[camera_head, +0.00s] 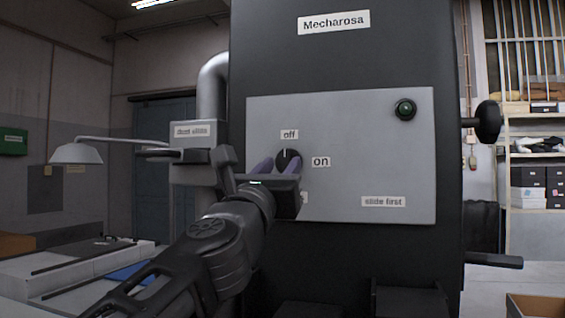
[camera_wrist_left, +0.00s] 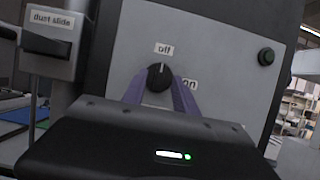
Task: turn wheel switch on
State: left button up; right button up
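The wheel switch (camera_head: 289,159) is a round black knob on the grey panel (camera_head: 385,160) of the dark machine. Its white pointer line points up at the "off" label (camera_head: 289,134). The "on" label (camera_head: 321,162) is to its right. In the left wrist view the knob (camera_wrist_left: 160,77) sits between the purple fingers of my left gripper (camera_wrist_left: 159,85). In the head view my left gripper (camera_head: 282,165) is at the knob, its fingers apart on either side. I cannot tell whether they touch it. My right gripper is not in view.
A round green button (camera_head: 405,109) is at the panel's upper right. A "slide first" label (camera_head: 383,202) is low on the panel. The dust slide box (camera_head: 192,141) and its pipe stand left of the machine. A black handwheel (camera_head: 487,122) sticks out on the right.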

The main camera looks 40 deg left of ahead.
pick_arm(q)
jog(key=shift+x, duration=0.95)
jog(key=shift+s, duration=0.1)
jog(key=shift+c, duration=0.5)
grip_shut()
